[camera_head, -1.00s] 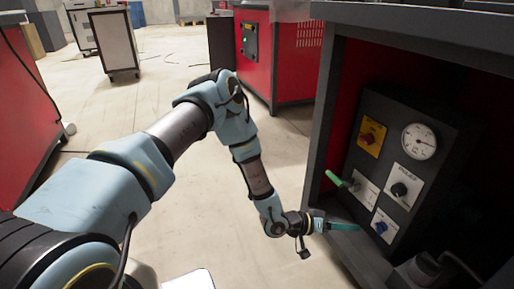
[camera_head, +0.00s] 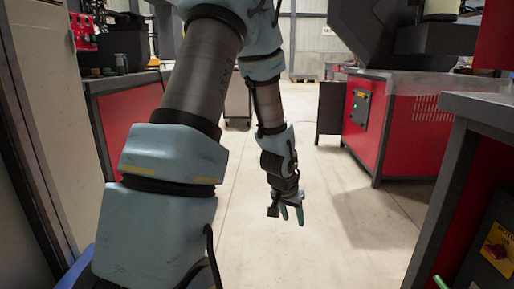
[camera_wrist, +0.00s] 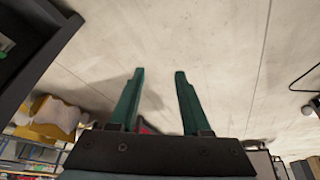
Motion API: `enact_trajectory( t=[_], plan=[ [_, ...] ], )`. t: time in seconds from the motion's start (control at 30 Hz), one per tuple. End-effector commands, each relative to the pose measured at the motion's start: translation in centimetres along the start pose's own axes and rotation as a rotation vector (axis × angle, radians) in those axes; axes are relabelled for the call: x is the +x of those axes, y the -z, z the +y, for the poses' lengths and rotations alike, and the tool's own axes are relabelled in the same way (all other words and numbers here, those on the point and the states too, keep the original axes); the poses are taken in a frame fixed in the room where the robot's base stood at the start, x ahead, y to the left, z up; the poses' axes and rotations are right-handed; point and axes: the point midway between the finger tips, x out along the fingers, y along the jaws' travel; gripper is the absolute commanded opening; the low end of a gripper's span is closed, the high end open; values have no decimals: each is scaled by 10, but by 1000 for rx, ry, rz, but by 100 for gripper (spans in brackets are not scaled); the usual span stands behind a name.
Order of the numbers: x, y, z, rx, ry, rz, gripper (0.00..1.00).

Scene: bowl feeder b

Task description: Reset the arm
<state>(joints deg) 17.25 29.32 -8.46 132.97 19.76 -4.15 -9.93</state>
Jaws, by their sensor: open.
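My gripper (camera_head: 291,213) hangs down over the open floor in the head view, near the middle of the picture. In the wrist view its two green fingers (camera_wrist: 158,100) stand apart with nothing between them. My arm is raised at the top and bends down to the gripper. The gripper touches nothing that I can see.
A red cabinet with a dark top (camera_head: 398,120) stands at the back right. A red bench (camera_head: 125,115) stands at left. The concrete floor (camera_head: 335,240) between them is clear.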

Motion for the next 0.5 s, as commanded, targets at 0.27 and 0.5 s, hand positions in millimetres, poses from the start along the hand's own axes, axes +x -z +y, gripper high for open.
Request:
enact_trajectory(
  t=[0.27,0.5],
  plan=[
    [-122,-70,-75,-273,153,-147,48],
    [-181,-120,-82,-447,162,-224,48]
  ],
)
